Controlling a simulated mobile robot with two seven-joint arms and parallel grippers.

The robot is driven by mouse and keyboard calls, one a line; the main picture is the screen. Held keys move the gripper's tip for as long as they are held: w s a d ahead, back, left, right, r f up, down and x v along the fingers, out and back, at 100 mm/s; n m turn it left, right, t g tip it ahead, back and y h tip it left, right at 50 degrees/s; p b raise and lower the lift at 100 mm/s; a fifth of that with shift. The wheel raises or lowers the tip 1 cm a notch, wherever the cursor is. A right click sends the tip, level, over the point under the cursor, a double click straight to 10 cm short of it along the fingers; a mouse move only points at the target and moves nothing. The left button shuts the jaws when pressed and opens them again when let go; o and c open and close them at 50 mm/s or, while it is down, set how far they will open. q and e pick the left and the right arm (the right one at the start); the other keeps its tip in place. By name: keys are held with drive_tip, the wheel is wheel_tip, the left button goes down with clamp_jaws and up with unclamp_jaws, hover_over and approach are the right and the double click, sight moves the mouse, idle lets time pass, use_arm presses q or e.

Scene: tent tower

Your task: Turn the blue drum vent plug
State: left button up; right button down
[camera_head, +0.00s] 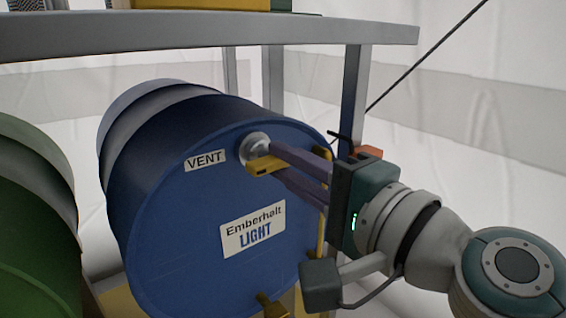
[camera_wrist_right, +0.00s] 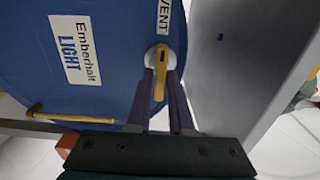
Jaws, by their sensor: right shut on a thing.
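The blue drum (camera_head: 165,235) lies on its side with its round end facing me and carries a VENT label and an "Emberhalt LIGHT" label. The vent plug (camera_head: 257,146) is a silver disc with a yellow handle (camera_head: 264,166), high on that end, right of the VENT label. My right gripper (camera_head: 277,169) reaches in from the right and is shut on the yellow handle. In the right wrist view, its purple fingers (camera_wrist_right: 162,84) stand on either side of the handle, which partly hides the silver plug (camera_wrist_right: 151,57). My left gripper is not in view.
A green drum (camera_head: 35,215) lies to the left of the blue one. A grey shelf (camera_head: 210,32) runs above the drums, with an upright post (camera_head: 352,100) behind my right gripper. A brass tap (camera_head: 270,304) sits low on the blue drum's end. White tent walls stand behind.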

drive_tip(key=c, duration=0.9)
unclamp_jaws()
drive_tip(key=shift+s, duration=0.1)
drive_tip(key=v, duration=0.9)
drive_tip(key=shift+s+d, duration=0.25)
drive_tip(key=shift+s, duration=0.05)
